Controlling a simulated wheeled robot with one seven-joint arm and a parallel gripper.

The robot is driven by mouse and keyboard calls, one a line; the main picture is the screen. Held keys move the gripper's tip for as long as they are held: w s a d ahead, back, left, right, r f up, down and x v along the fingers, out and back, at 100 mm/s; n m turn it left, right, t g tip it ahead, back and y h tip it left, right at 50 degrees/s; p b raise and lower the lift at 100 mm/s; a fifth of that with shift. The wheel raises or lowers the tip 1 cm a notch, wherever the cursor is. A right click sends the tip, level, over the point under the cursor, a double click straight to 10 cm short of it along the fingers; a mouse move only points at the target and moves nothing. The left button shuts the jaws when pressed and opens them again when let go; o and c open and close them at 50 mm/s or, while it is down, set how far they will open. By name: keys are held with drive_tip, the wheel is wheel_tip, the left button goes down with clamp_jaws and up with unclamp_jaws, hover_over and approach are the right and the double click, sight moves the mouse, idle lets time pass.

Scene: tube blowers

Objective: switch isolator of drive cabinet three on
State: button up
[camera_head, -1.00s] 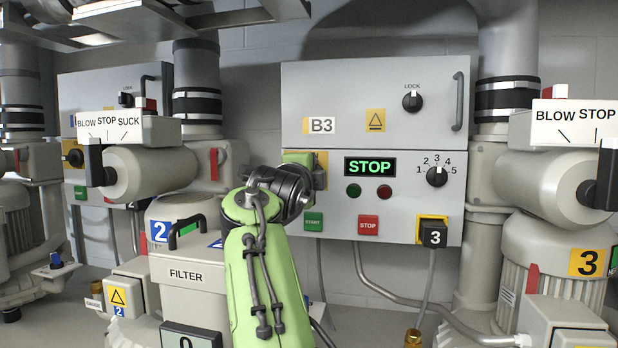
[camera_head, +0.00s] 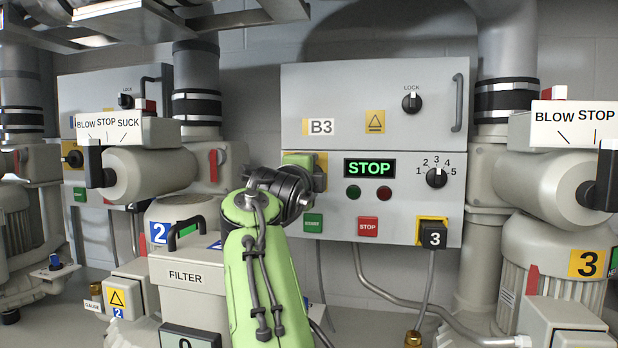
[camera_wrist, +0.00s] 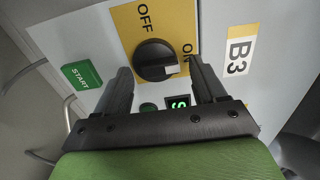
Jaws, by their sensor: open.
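The isolator is a round black knob (camera_wrist: 155,60) on a yellow plate (camera_wrist: 122,22) on the B3 cabinet. OFF is printed at the plate's top and ON at its right in the wrist view. The knob's grip bar, with a white mark at its end, points right, towards the ON side. My gripper (camera_wrist: 160,66) is open, with one finger on each side of the knob; whether either touches it I cannot tell. In the head view my arm hides the knob, and only edges of the yellow plate (camera_head: 321,160) show. The cabinet (camera_head: 460,215) carries a black 3 tag.
A STOP display (camera_head: 370,168), green START button (camera_head: 313,223), red STOP button (camera_head: 368,226) and selector dial (camera_head: 437,177) lie close to my gripper. A LOCK knob (camera_head: 412,102) and handle (camera_head: 459,101) are above. Blower units stand on both sides.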

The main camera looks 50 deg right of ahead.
drive_tip(key=b+v, duration=0.2)
drive_tip(key=v, duration=1.3)
drive_tip(key=shift+s+a+b, duration=0.25)
drive_tip(key=shift+a+b, duration=0.05)
drive_tip(key=shift+a, duration=0.05)
